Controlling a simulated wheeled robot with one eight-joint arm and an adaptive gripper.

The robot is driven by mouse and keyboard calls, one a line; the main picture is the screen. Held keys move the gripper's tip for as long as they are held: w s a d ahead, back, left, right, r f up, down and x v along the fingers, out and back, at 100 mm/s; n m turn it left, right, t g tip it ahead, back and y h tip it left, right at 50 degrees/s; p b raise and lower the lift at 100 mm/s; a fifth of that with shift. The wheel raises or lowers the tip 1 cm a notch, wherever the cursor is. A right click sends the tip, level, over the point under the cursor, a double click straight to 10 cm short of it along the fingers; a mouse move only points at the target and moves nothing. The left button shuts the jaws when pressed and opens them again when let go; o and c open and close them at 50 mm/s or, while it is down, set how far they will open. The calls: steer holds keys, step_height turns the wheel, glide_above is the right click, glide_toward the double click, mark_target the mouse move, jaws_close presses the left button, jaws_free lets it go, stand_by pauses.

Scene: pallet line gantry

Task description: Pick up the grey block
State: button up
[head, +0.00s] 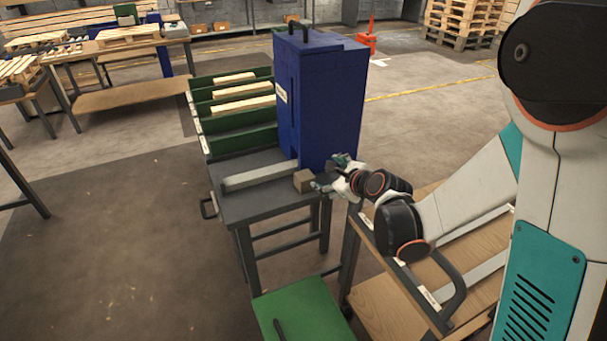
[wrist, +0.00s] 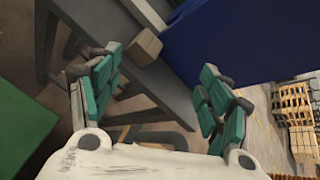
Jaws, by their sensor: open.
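A small brownish-grey block (head: 303,181) sits near the right front edge of a dark grey table (head: 262,205). In the wrist view the block (wrist: 143,47) shows beyond the fingertips, closer to the left finger. My gripper (head: 334,174) is just right of the block in the head view. Its two green-padded fingers (wrist: 160,62) are spread wide in the wrist view, with nothing held between them. The block appears apart from both fingers.
A tall blue cabinet (head: 325,105) stands right behind the block, close to my gripper. A long light-grey bar (head: 258,176) lies left of the block. Green racks (head: 235,140) with wooden slats stand behind. A green bin lid (head: 302,312) and wooden cart (head: 385,305) are in front.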

mark_target(305, 178)
steer(key=w+a+f+m+b, duration=0.1)
steer(key=w+f+m, duration=0.1)
steer(key=w+f, duration=0.1)
steer(key=w+a+f+m+b, duration=0.1)
steer(key=w+f+m, duration=0.1)
steer(key=w+f, duration=0.1)
steer(key=w+a+f+m+t, duration=0.1)
steer(key=w+a+f+m, duration=0.1)
steer(key=f, duration=0.3)
steer(key=shift+w+f+m+y+b, duration=0.3)
steer(key=shift+w+b, duration=0.1)
steer(key=shift+w, duration=0.4)
steer(key=shift+r+b+x, duration=0.1)
steer(key=shift+b+x, duration=0.55)
steer(key=shift+x, duration=0.95)
steer(key=shift+r+b+x, duration=0.15)
steer(key=shift+b+x, duration=0.5)
steer(key=shift+x, duration=0.95)
steer(key=shift+a, duration=0.1)
steer(key=shift+c, duration=0.6)
steer(key=c, duration=1)
